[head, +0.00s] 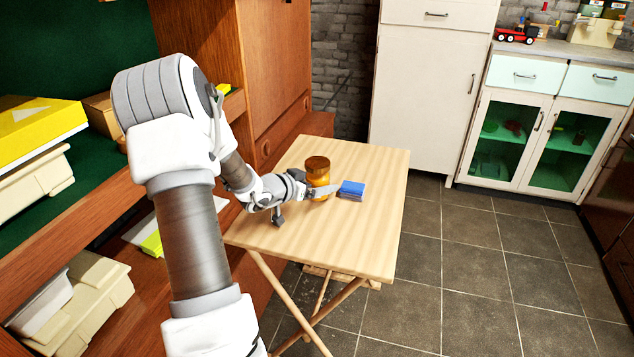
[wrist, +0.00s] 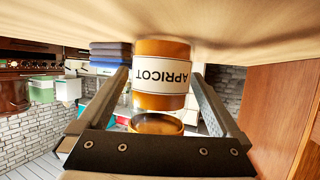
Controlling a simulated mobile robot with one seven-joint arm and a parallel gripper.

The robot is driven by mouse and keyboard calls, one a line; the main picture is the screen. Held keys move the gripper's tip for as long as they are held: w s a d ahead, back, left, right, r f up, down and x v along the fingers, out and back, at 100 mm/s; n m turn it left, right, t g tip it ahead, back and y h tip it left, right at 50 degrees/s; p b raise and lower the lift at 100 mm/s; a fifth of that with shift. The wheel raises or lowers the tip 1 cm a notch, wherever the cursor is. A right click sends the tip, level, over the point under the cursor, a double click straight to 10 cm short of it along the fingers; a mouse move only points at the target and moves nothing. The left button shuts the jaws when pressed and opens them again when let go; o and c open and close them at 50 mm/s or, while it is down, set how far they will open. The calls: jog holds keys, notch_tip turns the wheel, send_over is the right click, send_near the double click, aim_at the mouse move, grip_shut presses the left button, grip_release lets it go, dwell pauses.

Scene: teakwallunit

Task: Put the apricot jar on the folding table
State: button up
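My gripper (head: 322,190) is low over the table at the jar. In the wrist view, my gripper (wrist: 160,78) has one finger on each side of the jar, with narrow gaps showing. The fingers look open. The jar's far side is hidden.
A small blue stack (head: 351,189) lies just right of the jar; it also shows in the wrist view (wrist: 110,52). A wooden wall unit (head: 275,70) stands close behind and left of the table. The table's near and right parts are clear, and open tiled floor lies to the right.

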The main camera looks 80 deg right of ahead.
jog(key=shift+r, duration=0.3)
jog(key=p+v, duration=0.4)
jog(key=v, duration=0.6)
jog(key=shift+w+a, duration=0.25)
jog(key=shift+a, duration=0.05)
jog(key=shift+w+a+r, duration=0.15)
jog(key=shift+w+a, duration=0.05)
jog(key=shift+a, duration=0.35)
